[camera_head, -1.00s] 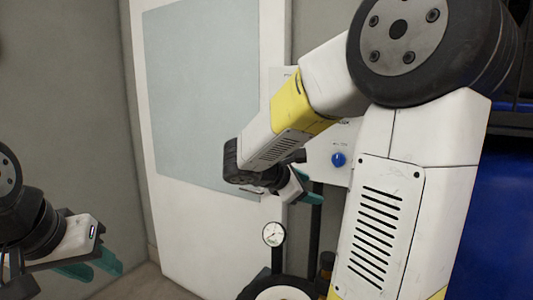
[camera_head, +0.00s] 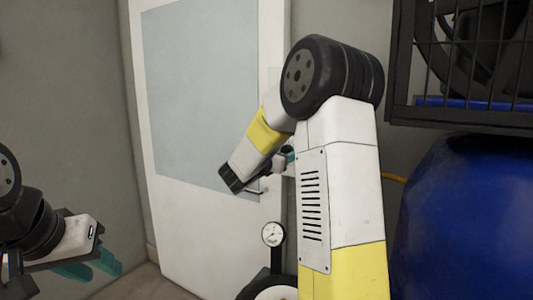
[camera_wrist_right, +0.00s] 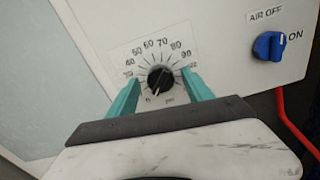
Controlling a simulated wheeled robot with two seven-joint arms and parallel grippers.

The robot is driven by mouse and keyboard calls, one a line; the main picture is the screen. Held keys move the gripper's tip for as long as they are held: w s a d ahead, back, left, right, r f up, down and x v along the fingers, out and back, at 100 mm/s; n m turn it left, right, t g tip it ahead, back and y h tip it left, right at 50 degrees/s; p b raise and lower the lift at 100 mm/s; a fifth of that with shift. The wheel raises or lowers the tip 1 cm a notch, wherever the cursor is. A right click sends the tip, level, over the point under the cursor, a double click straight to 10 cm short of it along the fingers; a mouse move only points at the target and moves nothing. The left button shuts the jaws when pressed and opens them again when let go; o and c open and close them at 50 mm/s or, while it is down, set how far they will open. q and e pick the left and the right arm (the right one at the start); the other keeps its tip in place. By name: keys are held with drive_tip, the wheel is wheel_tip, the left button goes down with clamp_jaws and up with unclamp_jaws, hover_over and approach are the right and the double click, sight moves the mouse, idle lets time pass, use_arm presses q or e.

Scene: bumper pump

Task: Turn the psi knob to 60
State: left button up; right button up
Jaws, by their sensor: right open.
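The psi knob (camera_wrist_right: 160,78) is black and round, on a white panel with a printed number scale around it. Its white mark points down and slightly left, near the 0 end of the scale. My right gripper (camera_wrist_right: 161,95) is open, one teal finger on each side of the knob; I cannot tell if they touch it. In the head view, my right arm hides the knob and most of the right gripper (camera_head: 288,160). My left gripper (camera_head: 90,266) is at the lower left, open and empty, away from the panel.
A blue air knob (camera_wrist_right: 269,46) with AIR OFF and ON labels sits right of the psi knob. A red hose (camera_wrist_right: 290,122) hangs below it. A round gauge (camera_head: 273,234) stands low in front of a white door (camera_head: 205,225). A blue tank (camera_head: 470,220) is at right.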

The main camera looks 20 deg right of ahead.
drive_tip(key=shift+w+d, duration=0.15)
drive_tip(key=shift+d, duration=0.05)
drive_tip(key=shift+c, duration=0.2)
clamp_jaws()
